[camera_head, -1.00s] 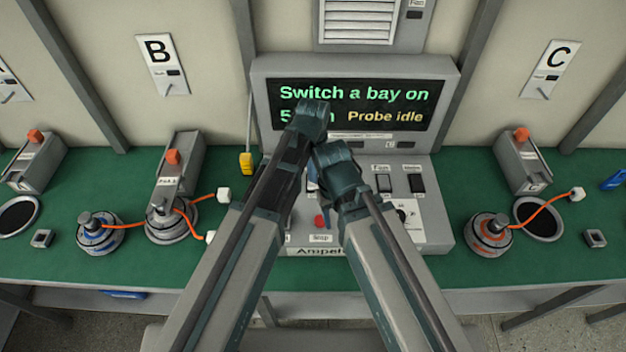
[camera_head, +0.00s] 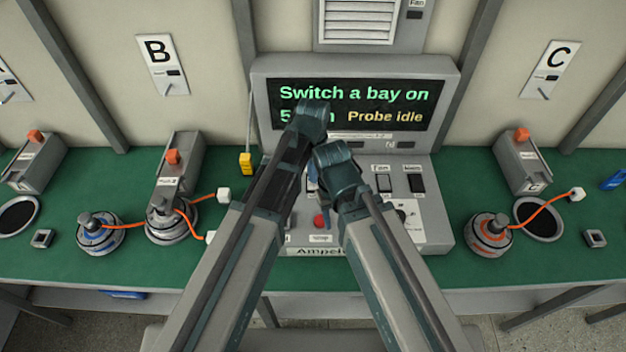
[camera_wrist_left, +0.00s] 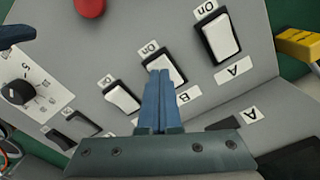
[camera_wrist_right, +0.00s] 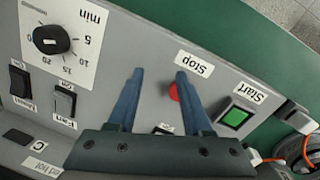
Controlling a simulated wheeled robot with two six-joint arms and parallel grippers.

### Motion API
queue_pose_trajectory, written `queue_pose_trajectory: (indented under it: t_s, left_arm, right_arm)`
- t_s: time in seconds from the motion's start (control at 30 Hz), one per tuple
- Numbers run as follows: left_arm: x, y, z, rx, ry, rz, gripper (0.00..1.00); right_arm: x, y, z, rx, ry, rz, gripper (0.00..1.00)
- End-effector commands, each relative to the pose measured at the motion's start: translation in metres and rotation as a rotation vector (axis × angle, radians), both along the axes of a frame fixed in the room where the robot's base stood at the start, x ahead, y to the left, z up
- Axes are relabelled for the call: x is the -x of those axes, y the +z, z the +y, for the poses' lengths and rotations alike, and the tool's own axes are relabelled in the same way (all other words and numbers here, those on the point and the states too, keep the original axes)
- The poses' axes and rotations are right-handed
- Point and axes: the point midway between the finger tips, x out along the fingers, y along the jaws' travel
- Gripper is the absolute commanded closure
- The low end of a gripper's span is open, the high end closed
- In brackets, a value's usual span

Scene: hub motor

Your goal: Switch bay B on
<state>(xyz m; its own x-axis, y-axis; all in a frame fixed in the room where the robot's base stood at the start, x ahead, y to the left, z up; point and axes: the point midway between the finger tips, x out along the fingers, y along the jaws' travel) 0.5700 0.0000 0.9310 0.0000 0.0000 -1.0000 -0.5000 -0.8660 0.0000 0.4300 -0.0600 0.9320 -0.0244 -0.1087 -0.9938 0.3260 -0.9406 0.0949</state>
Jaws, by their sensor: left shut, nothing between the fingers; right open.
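The grey console (camera_head: 440,235) has a row of white rocker switches with "On" labels. The bay B switch (camera_wrist_left: 175,69), with its B label (camera_wrist_left: 188,94), sits between the A switch (camera_wrist_left: 220,38) and a third switch (camera_wrist_left: 122,97). My left gripper (camera_wrist_left: 163,74) is shut and empty, with its fingertips over the B switch. I cannot tell whether they touch it, and they hide part of it. My right gripper (camera_wrist_right: 160,72) is open and empty over the console, near the red Stop button (camera_wrist_right: 174,92). Both arms hide much of the console in the head view.
The screen (camera_head: 400,100) reads "Switch a bay on" and "Probe idle". A green Start button (camera_wrist_right: 235,118) and timer dial (camera_wrist_right: 50,39) are near my right gripper. Hub motors with orange cables (camera_head: 98,232) stand on the green bench (camera_head: 120,170). A yellow item (camera_head: 246,163) is left of the console.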

Motion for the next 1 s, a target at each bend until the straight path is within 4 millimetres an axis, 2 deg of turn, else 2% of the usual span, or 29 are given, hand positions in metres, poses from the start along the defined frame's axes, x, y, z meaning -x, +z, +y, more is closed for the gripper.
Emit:
queue_pose_trajectory:
  t_s: [1.0]
  left_arm:
    - [0.000, -0.010, 0.000, 0.000, 0.000, 0.000, 1.00]
  right_arm:
    - [0.000, -0.010, 0.000, 0.000, 0.000, 0.000, 0.50]
